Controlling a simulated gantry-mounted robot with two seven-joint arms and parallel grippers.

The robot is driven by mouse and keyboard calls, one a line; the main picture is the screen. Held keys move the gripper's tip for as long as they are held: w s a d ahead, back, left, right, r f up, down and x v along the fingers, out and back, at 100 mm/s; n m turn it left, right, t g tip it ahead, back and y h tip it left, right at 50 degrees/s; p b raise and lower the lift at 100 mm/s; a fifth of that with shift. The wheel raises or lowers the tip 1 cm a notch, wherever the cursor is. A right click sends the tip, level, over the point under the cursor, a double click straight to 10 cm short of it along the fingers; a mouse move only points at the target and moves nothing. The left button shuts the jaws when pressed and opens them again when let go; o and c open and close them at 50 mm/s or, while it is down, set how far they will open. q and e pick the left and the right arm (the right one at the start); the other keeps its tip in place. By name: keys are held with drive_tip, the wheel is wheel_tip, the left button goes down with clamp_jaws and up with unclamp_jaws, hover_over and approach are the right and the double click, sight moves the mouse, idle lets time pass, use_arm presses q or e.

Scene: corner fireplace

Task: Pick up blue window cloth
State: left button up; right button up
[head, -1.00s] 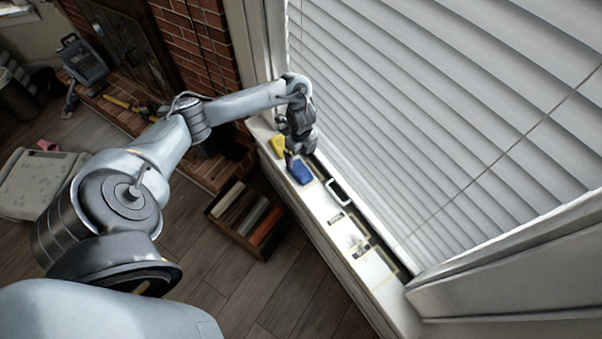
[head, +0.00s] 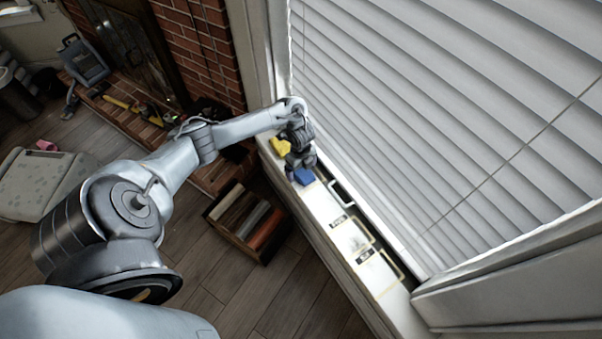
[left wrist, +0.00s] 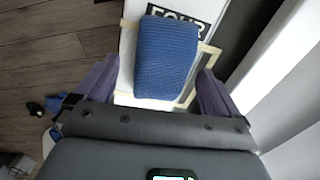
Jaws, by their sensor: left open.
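The blue window cloth (head: 304,177) lies on the white window sill (head: 337,222) in the head view, partly hidden by my left gripper (head: 299,172). In the left wrist view the blue cloth (left wrist: 166,57) has a woven texture and lies ahead of and between the two fingers of my left gripper (left wrist: 150,85). The fingers are spread, one to each side of the cloth's near end. Whether they touch it I cannot tell. My right gripper is not in view.
A yellow cloth (head: 281,146) lies on the sill behind my left gripper. White blinds (head: 450,110) rise along the sill's right side. Taped outlines and labels mark the sill's near part. A wooden crate (head: 247,222) stands on the floor to the left.

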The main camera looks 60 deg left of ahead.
sight(301, 169)
use_arm(q)
drive_tip(key=shift+c, duration=0.3)
drive_tip(key=c, duration=1.1)
drive_tip(key=shift+o, duration=0.2)
drive_tip(key=shift+r, duration=0.45)
wheel_tip(301, 169, up, 4)
drive_tip(key=shift+f+p, duration=0.25)
drive_tip(key=shift+p, duration=0.6)
drive_tip(key=s+d+r+p, duration=0.1)
drive_tip(key=d+r+p, duration=0.4)
drive_tip(key=d, duration=0.6)
drive_tip(key=shift+s+d+r+p, duration=0.3)
drive_tip(key=shift+r+p, duration=0.1)
drive_tip(key=shift+r, duration=0.35)
